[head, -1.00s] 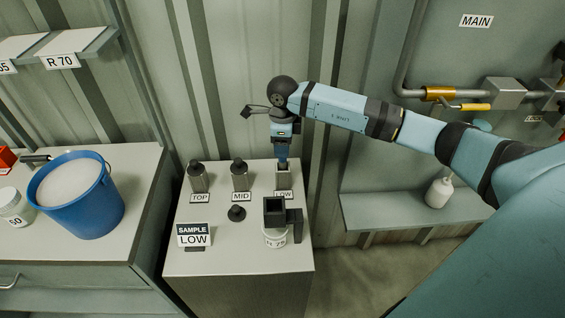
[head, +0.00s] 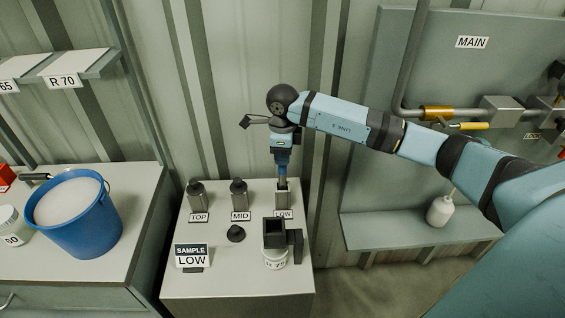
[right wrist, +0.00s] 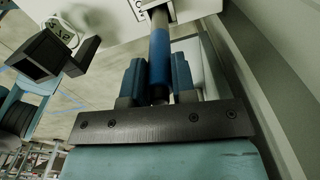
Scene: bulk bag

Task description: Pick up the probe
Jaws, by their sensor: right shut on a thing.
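The probe is a grey rod with a blue band; in the right wrist view the probe (right wrist: 159,48) stands between my two blue fingers. My right gripper (right wrist: 157,78) is shut on it. In the head view my right gripper (head: 282,163) points down above the LOW holder. A short length of the probe (head: 282,182) shows under the fingers, and its lower end is hidden in the LOW holder (head: 282,199). My left gripper is not in view.
The stand also bears capped TOP (head: 197,197) and MID (head: 239,196) holders, a loose black cap (head: 236,233), a SAMPLE LOW sign (head: 192,255) and a white jar (head: 275,260) under a black square funnel (head: 275,233). A blue bucket (head: 75,225) stands left. The wall is close behind.

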